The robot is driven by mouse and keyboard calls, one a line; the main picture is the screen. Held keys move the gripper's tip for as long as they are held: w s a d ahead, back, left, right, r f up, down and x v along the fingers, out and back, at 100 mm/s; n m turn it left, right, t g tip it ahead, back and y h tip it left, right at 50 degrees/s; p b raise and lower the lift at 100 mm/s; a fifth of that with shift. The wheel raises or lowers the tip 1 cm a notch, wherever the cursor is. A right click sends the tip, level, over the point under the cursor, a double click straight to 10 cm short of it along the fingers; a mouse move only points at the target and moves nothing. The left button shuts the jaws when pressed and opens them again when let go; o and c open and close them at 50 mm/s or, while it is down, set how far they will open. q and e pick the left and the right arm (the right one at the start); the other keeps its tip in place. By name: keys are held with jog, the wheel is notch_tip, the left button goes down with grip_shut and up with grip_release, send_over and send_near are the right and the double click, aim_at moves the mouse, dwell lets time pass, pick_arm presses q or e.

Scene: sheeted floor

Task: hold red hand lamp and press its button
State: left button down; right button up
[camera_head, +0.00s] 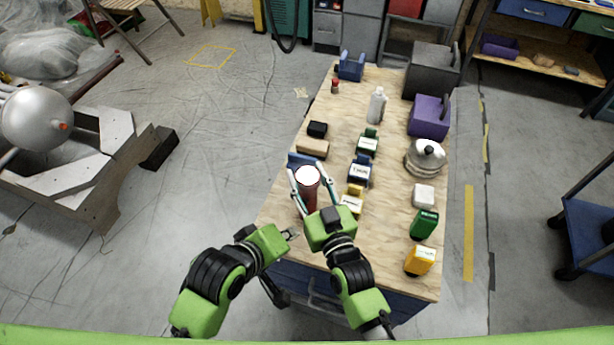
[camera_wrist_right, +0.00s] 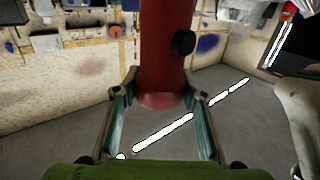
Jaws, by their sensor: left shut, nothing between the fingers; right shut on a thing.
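The red hand lamp (camera_head: 309,197) is held upright above the near left part of the workbench, with its round white top facing the head camera. My right gripper (camera_head: 311,176) is shut on it, one finger on each side. In the right wrist view the red body (camera_wrist_right: 163,65) rises between the fingers (camera_wrist_right: 162,98). A dark round button (camera_wrist_right: 183,42) shows on its side.
The wooden workbench (camera_head: 390,225) carries a blue holder (camera_head: 300,159) just behind the lamp, small boxes, a white bottle (camera_head: 377,106), a kettle (camera_head: 425,158), a green box (camera_head: 424,224) and a yellow box (camera_head: 420,260). Open floor lies to the left.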

jog(key=o, duration=1.3)
jog(key=v, duration=1.2)
